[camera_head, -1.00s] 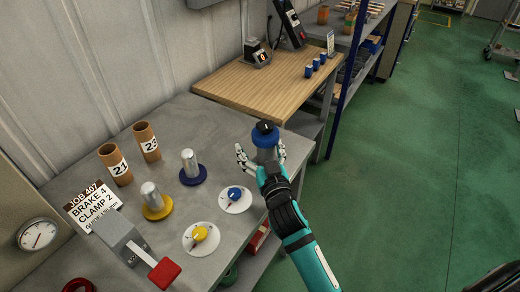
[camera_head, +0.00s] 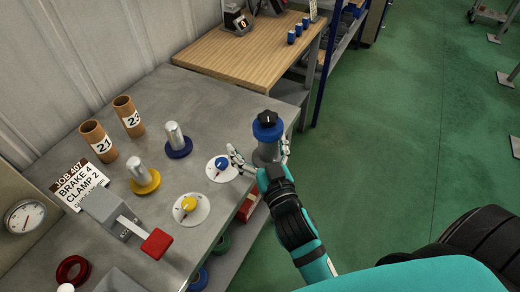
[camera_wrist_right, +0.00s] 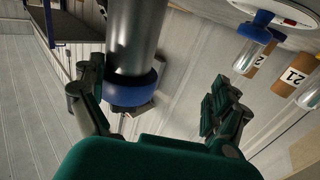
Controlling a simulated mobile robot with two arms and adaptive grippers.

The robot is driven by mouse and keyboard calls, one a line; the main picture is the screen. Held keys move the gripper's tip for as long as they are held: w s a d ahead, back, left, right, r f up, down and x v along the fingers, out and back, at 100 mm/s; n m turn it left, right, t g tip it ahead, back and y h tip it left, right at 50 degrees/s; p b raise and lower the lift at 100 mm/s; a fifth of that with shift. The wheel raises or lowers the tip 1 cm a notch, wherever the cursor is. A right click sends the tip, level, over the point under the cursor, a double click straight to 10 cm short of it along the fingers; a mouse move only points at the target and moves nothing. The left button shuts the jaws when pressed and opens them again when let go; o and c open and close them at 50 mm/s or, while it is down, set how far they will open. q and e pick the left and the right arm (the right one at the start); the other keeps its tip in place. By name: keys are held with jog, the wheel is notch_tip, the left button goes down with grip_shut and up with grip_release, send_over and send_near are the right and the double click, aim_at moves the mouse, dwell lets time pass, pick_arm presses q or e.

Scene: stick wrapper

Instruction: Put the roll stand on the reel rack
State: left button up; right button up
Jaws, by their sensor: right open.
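A grey cylinder with a blue collar and a black knob on top (camera_head: 267,131) stands upright at the right edge of the grey bench (camera_head: 213,90). I cannot tell for sure whether it is the roll stand. My right gripper (camera_head: 262,158) is open with its fingers either side of this cylinder. In the right wrist view, the cylinder (camera_wrist_right: 136,35) is close to the left finger of the right gripper (camera_wrist_right: 158,103), and the other finger is well apart from it. The cylinder's foot is hidden. No reel rack can be made out surely. My left gripper is out of view.
On the bench are metal spindles on a blue base (camera_head: 179,150) and a yellow base (camera_head: 146,184), two cardboard tubes (camera_head: 98,143), dials (camera_head: 221,168) and a red-handled lever (camera_head: 157,242).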

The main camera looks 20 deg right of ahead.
jog(key=shift+s+r, duration=0.1)
jog(key=shift+s, duration=0.7)
jog(key=c, duration=2)
jog(key=shift+r, duration=0.1)
grip_shut()
